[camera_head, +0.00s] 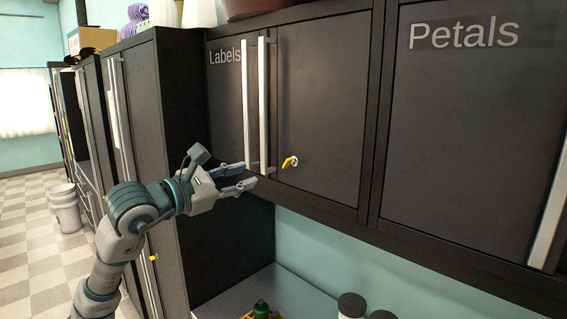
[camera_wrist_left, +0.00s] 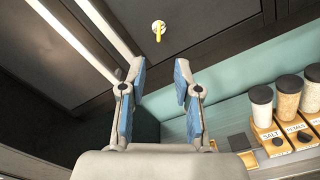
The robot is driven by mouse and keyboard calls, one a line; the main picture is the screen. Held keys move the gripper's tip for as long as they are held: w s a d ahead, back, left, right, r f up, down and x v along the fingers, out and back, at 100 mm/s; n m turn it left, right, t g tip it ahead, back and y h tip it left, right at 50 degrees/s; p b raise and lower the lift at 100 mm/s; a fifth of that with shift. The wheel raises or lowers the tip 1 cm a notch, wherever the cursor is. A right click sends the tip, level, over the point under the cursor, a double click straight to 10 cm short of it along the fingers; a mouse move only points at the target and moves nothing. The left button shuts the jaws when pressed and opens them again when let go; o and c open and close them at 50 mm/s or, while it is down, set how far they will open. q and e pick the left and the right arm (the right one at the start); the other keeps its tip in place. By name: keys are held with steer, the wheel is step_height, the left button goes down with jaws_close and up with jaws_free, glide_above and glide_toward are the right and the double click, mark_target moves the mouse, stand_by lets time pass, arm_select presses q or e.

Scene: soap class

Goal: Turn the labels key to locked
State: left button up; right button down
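The yellow labels key (camera_head: 289,162) sits in a round lock on the right door of the dark Labels cabinet (camera_head: 318,110). The key also shows in the left wrist view (camera_wrist_left: 158,32), ahead of the fingers and above the gap between them. My left gripper (camera_head: 250,176) is to the left of the key, apart from it, near the lower ends of the door handles. In the left wrist view its two blue-padded fingers (camera_wrist_left: 160,75) are spread, with nothing between them. My right gripper is not in view.
Two long vertical handles (camera_head: 262,105) stand out from the cabinet doors close to my left gripper. A Petals cabinet (camera_head: 470,120) is to the right. Below are a counter (camera_head: 290,290) and lidded jars (camera_wrist_left: 288,95). A tall dark cabinet (camera_head: 150,110) stands left.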

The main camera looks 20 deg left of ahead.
mark_target(285, 164)
arm_select(q)
steer(key=p+x, duration=0.3)
steer(key=x, duration=1)
steer(key=shift+w, duration=0.3)
jaws_close()
